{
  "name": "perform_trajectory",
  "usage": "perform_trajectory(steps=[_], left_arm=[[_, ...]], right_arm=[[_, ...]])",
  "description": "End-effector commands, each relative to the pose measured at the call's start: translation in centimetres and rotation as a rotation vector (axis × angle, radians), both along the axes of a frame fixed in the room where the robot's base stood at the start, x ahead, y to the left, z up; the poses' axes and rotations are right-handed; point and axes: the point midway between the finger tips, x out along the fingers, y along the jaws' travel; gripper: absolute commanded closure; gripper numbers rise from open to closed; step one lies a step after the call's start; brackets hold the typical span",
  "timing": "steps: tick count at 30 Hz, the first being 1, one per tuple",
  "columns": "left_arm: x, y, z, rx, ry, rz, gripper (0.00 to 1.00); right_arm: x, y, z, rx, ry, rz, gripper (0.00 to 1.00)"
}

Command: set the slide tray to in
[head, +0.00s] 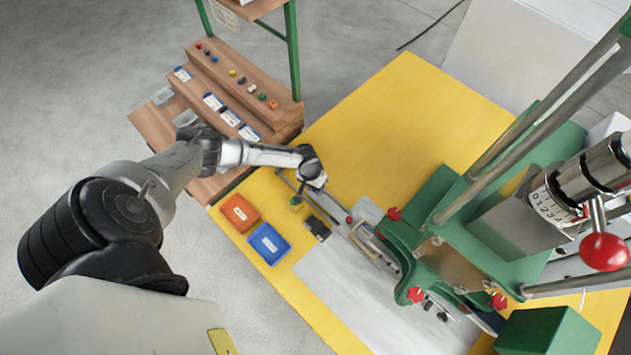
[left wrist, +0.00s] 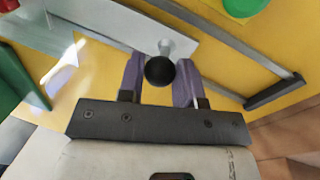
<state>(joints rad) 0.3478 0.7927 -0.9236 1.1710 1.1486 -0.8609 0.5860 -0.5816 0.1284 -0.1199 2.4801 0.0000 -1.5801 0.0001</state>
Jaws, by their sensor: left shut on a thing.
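The slide tray is a flat grey plate; it runs across the top of the left wrist view (left wrist: 125,18), beside a dark rail. A dark round knob (left wrist: 160,71) on a pale stem stands at the plate's near edge. My left gripper (left wrist: 159,80) has its purple fingers shut on this knob, one finger on each side. In the head view my left gripper (head: 316,183) is low over the yellow table, at the outer end of the rails that lead to the green press (head: 440,235). The arm partly hides the knob there. My right gripper is not in view.
An orange bin (head: 239,212) and a blue bin (head: 269,243) sit on the yellow table (head: 375,120) near its left edge. A small black block (head: 317,228) lies near the rails. A wooden stepped rack (head: 235,85) stands to the left. The table's upper part is clear.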

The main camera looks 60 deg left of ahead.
Motion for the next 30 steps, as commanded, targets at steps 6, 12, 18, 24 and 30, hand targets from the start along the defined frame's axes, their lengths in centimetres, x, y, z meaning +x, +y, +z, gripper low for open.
perform_trajectory(steps=[6,12,18,24,30], left_arm=[[0.0,0.1,0.0,0.002,-0.001,0.0,0.54],[0.0,0.1,0.0,0.001,0.0,0.0,0.43],[0.0,0.1,0.2,0.001,0.0,0.0,0.43],[-0.2,0.6,2.6,0.002,-0.002,-0.001,0.43],[-0.5,1.3,6.5,0.003,-0.001,-0.001,0.43]], right_arm=[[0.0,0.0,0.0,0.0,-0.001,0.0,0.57],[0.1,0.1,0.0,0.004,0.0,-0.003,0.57],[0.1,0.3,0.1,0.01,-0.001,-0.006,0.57],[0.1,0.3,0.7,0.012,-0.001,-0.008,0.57],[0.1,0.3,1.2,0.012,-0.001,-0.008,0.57]])
